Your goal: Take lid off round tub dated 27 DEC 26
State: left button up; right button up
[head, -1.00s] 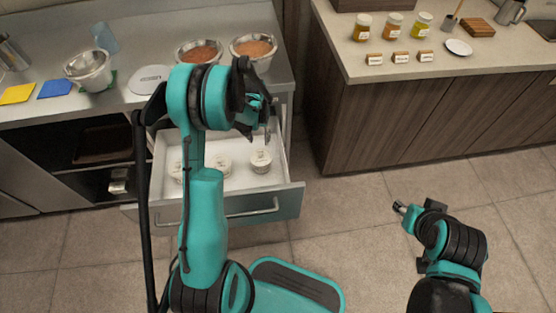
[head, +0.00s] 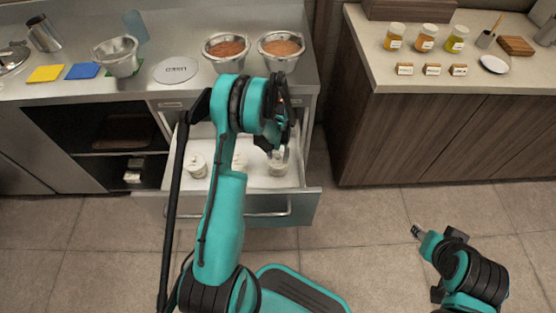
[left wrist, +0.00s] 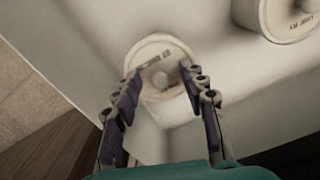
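An open drawer (head: 305,182) holds round white lidded tubs: a left one (head: 196,168), a middle one (head: 240,161) partly behind my left arm, and a right one (head: 278,168). My left gripper (head: 277,150) is over the right tub. In the left wrist view, the open fingers of the left gripper (left wrist: 162,88) straddle the near side of a tub lid (left wrist: 155,50) bearing a small label. I cannot read its print, nor tell whether the fingers touch it. A second labelled tub (left wrist: 285,12) is at the upper right. My right gripper (head: 416,231) is above the floor, away from the drawer.
On the steel counter stand two sauce-filled wells (head: 226,63) (head: 282,62), a white disc (head: 175,71), a metal pot (head: 117,66), and blue (head: 82,71) and yellow (head: 45,74) cloths. Sauce jars (head: 425,44) stand on the right counter. The drawer walls surround the tubs.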

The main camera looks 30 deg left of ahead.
pick_arm(q)
jog(key=c, duration=0.9)
jog(key=shift+r, duration=0.15)
